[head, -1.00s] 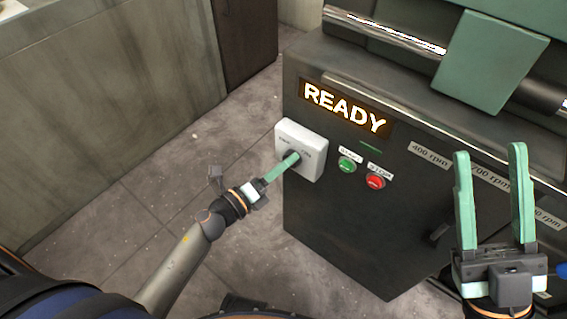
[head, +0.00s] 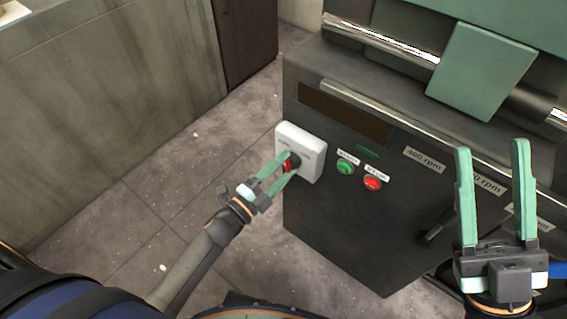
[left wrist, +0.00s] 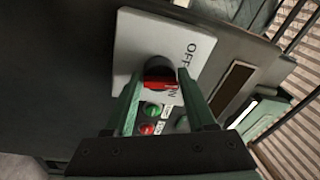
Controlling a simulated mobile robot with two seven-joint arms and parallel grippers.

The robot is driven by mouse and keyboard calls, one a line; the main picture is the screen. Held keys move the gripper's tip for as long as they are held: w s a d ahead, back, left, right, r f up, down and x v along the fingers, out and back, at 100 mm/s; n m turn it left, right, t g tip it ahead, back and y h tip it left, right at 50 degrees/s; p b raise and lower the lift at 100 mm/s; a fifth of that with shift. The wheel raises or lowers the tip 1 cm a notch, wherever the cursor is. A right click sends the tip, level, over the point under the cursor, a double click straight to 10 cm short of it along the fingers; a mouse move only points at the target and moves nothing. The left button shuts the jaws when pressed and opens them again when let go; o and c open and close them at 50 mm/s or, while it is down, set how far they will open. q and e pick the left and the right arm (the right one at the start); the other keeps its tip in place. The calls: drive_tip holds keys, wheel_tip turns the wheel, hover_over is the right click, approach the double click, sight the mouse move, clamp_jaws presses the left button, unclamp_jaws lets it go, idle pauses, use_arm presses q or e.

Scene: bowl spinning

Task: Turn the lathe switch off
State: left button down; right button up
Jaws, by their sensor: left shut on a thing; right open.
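The lathe's rotary switch is a black and red knob (head: 292,162) on a white square plate (head: 314,153) at the left of the dark front panel. My left gripper (head: 285,167) is shut on the knob, one green finger on each side. In the left wrist view, the red knob handle (left wrist: 160,84) lies between the fingers, and "OFF" and part of "ON" are readable on the plate (left wrist: 190,42). The display (head: 345,114) above the switch is dark. My right gripper (head: 492,150) is open and empty in front of the panel at the right.
A green start button (head: 345,168) and a red stop button (head: 373,184) sit right of the switch. A black lever (head: 436,226) and rpm labels are near my right gripper. Bare floor (head: 165,185) lies left of the lathe.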

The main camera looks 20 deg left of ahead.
use_arm(q)
drive_tip(key=n+p, duration=0.1)
drive_tip(key=n, duration=0.4)
drive_tip(key=n+y+p, duration=0.1)
drive_tip(key=n, duration=0.1)
drive_tip(key=shift+s+d+f+t+p, duration=0.1)
drive_tip(key=shift+s+f+t+p, duration=0.05)
drive_tip(key=shift+f+t+p, duration=0.15)
drive_tip(key=shift+d+n, duration=0.1)
drive_tip(key=shift+n, duration=0.5)
use_arm(e)
drive_tip(key=w+d+f+m+g+h, duration=0.1)
drive_tip(key=w+f+m+h, duration=0.4)
drive_tip(key=f+h, duration=0.1)
drive_tip(key=shift+w+f+h, duration=0.3)
drive_tip(key=shift+f+h, duration=0.1)
use_arm(q)
drive_tip(key=c, duration=0.6)
unclamp_jaws()
drive_tip(key=o, duration=0.3)
drive_tip(key=shift+r, duration=0.1)
